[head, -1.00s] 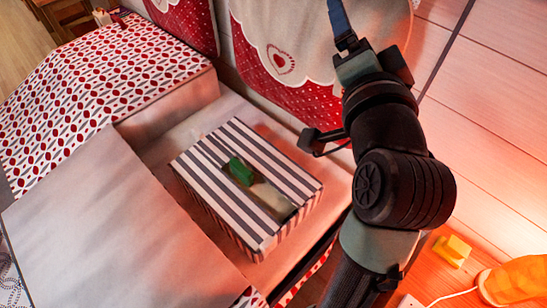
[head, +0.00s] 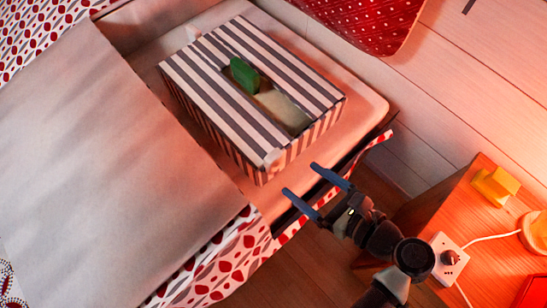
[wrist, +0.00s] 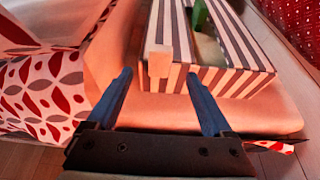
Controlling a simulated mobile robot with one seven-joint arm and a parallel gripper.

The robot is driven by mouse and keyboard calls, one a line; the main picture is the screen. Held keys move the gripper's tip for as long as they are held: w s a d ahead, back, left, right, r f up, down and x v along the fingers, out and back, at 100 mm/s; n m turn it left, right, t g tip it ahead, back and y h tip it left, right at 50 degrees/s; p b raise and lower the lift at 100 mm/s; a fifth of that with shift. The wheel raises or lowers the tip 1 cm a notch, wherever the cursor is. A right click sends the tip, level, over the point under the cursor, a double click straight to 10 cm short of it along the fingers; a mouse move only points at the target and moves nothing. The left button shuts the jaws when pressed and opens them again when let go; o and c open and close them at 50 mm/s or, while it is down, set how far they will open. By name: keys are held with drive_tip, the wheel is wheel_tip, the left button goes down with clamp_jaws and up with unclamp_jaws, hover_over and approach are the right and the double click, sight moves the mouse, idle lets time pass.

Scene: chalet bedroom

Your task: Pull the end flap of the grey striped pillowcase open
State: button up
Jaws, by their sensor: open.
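The grey striped pillowcase (head: 205,84) shows as a box-like striped block on the bed, with a long opening in its top. Its near end also shows in the wrist view (wrist: 235,82). A small pale tab (head: 275,160) sits at the near end's upper edge; it also shows in the wrist view (wrist: 158,60), between my fingertips in the picture. I cannot tell whether this tab is the end flap. My gripper (head: 300,179) is open and empty, just short of that end, its blue fingers pointing at it. They also show in the wrist view (wrist: 158,75).
A green thing (head: 244,74) and a pale thing (head: 281,109) lie in the top opening. A plain folded cover (head: 110,180) lies left of the pillowcase. A wooden bedside table (head: 470,215) with a yellow block (head: 494,186) and a socket (head: 450,256) stands at right.

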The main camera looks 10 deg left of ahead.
sight(277, 161)
drive_tip(key=b+x, duration=0.2)
drive_tip(key=x, duration=0.9)
drive_tip(key=shift+b, duration=0.4)
